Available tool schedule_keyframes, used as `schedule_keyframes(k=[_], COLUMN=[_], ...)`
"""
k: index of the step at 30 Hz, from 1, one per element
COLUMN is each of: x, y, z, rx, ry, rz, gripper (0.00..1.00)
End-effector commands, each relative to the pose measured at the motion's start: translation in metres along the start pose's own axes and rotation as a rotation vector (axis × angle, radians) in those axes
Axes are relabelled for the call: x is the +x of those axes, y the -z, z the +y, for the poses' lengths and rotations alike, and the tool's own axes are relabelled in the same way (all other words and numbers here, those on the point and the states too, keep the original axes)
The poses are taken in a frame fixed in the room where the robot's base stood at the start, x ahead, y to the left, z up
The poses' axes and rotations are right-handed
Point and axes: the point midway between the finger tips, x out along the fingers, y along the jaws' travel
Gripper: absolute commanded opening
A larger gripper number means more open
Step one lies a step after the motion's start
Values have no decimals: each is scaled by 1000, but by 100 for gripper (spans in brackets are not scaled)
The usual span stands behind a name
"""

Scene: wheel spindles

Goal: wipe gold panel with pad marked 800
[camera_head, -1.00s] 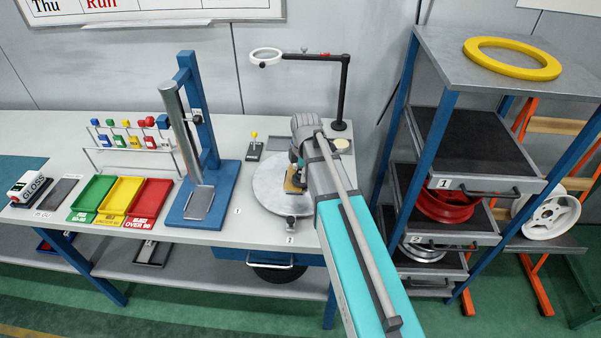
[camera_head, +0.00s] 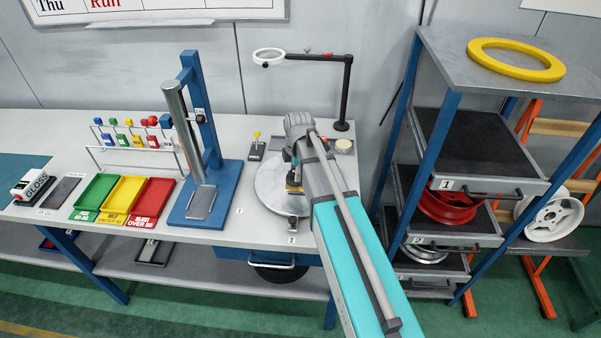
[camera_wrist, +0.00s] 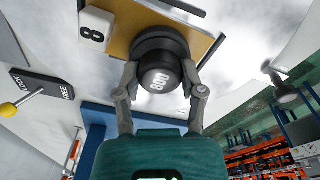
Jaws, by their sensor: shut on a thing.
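My gripper (camera_wrist: 160,73) is shut on a round black pad marked 800 (camera_wrist: 158,45), its fingers on either side of the knob. The pad is over the gold panel (camera_wrist: 122,27) in the wrist view and looks to be against it, though contact cannot be made out. A white block marked 8 (camera_wrist: 95,27) sits at the panel's left end. In the head view my gripper (camera_head: 293,178) is above the round grey plate (camera_head: 268,192), and the gold panel is mostly hidden behind it.
A blue press stand (camera_head: 208,190) stands left of the plate, with red, yellow and green trays beyond. A magnifier lamp (camera_head: 343,95) rises behind my arm. A yellow-knobbed switch (camera_head: 256,146) is behind the plate. A shelf rack (camera_head: 480,120) stands close on the right.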

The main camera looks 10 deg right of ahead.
Motion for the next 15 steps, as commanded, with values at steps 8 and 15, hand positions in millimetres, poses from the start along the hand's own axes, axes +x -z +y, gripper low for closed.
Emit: schedule_keyframes(k=[8,15], x=[-1,-1], y=[12,12], z=[6,6], rx=[0,1], ry=[0,0], rz=[0,0], gripper=[14,14])
